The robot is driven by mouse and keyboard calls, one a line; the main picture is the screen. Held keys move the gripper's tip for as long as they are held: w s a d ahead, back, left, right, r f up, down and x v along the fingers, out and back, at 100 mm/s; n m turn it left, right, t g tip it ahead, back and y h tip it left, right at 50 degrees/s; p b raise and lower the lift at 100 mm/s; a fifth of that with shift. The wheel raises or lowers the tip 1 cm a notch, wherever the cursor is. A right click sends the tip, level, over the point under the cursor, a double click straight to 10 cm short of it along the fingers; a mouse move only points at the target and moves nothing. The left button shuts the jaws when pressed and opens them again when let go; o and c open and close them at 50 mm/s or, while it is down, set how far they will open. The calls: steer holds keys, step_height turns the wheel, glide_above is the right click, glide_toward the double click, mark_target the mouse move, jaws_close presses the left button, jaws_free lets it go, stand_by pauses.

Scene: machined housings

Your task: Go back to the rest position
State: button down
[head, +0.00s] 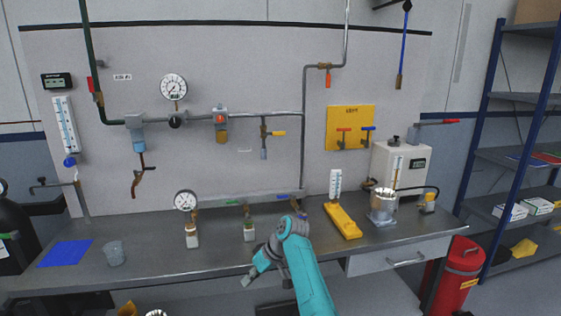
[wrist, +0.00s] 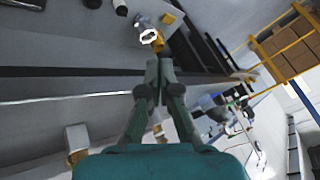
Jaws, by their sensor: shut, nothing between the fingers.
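My gripper (head: 247,279) is at the end of my teal arm, low in the middle of the head view, at the front edge of the grey workbench (head: 150,258). In the wrist view my gripper (wrist: 158,64) points up the picture with its two fingers together and nothing between them. Nothing is held. How far the fingertips are from the bench edge is hard to tell.

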steer(key=s+d+f+m+t+h, duration=0.15)
steer(key=s+d+f, duration=0.3)
steer(key=f, duration=0.65)
steer(key=s+d+f+m+t, duration=0.2)
steer(key=s+d+f, duration=0.25)
steer(key=f, duration=0.75)
steer(key=s+d+f+m+t+h, duration=0.15)
steer(key=s+d+f, duration=0.35)
steer(key=s, duration=0.5)
steer(key=s+d+f+m+t+h, duration=0.1)
steer(key=s+d+f+m+t, duration=0.25)
steer(key=s, duration=0.65)
steer(key=s+d+r+t+h, duration=0.1)
steer(key=s+d+r, duration=0.15)
steer(key=s, duration=0.45)
steer(key=s+d+r+t, duration=0.1)
steer(key=s+d+r, duration=0.15)
steer(key=s, duration=0.45)
steer(key=s+d+r+t+h, duration=0.1)
steer(key=s+d+r, duration=0.15)
steer(key=s, duration=0.45)
steer(key=s+d+r+t, duration=0.1)
steer(key=s+r, duration=0.6)
steer(key=r, duration=0.4)
steer(key=s+d+r+m+t+h, duration=0.1)
steer(key=s+d+r+t, duration=0.1)
steer(key=s+r, duration=0.5)
step_height(320, 180, up, 5)
steer(key=shift+s+f, duration=0.1)
steer(key=shift+s, duration=0.3)
